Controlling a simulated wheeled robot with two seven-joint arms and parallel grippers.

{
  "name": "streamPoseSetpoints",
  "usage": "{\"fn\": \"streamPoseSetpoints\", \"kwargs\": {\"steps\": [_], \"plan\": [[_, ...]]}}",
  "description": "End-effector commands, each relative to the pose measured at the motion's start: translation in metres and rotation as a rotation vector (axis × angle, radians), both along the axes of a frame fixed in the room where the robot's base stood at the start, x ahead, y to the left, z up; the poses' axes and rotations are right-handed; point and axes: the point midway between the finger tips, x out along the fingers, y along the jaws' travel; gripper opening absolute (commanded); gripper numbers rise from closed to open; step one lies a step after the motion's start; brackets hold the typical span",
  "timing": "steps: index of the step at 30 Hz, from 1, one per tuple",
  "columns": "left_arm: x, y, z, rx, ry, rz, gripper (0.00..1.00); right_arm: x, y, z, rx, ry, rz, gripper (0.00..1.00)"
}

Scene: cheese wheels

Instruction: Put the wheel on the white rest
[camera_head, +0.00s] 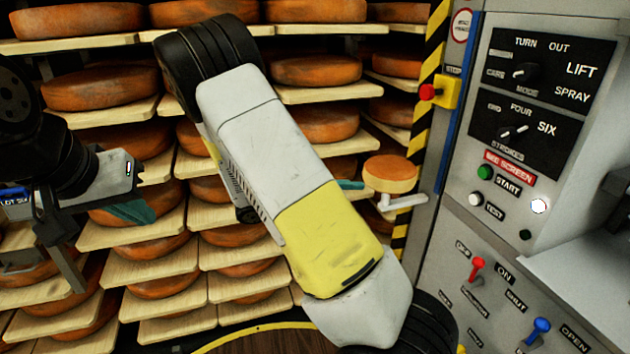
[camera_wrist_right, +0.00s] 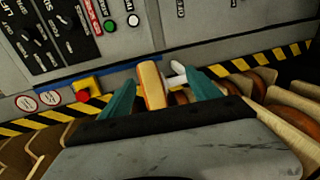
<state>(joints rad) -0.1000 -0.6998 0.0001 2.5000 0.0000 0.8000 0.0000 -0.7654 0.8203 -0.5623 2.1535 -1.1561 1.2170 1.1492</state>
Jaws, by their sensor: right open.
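The small orange-rinded cheese wheel (camera_head: 390,174) with a pale side lies flat at the white rest (camera_head: 404,202), a bracket on the machine's edge. It looks seated on the rest, though I cannot tell whether they touch. In the right wrist view the wheel (camera_wrist_right: 151,84) stands between the teal fingers of my right gripper (camera_wrist_right: 158,80), with gaps on both sides; the white rest (camera_wrist_right: 178,72) shows beside it. In the head view my right arm hides most of that gripper. My left gripper (camera_head: 130,210) is at the left before the shelves; its jaw opening is unclear.
Wooden shelves (camera_head: 122,238) with several large cheese wheels fill the left and back. The grey machine panel (camera_head: 455,215) with knobs and levers stands at the right. A red button on a yellow box (camera_head: 440,92) and a striped post are close to the rest.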

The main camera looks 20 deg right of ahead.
Motion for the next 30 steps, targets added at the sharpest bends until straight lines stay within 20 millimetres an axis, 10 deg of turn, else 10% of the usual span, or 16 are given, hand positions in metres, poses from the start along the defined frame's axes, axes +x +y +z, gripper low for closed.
{"fn": "streamPoseSetpoints", "kwargs": {"steps": [11, 30], "plan": [[0.0, 0.0, 0.0, 0.0, 0.0, 0.0, 0.0, -0.095, 0.025, 0.016, 0.786, 0.063, -0.206, 0.72], [0.0, 0.0, 0.0, 0.0, 0.0, 0.0, 0.0, -0.163, 0.113, 0.158, 1.506, -0.356, 0.28, 0.72]]}}
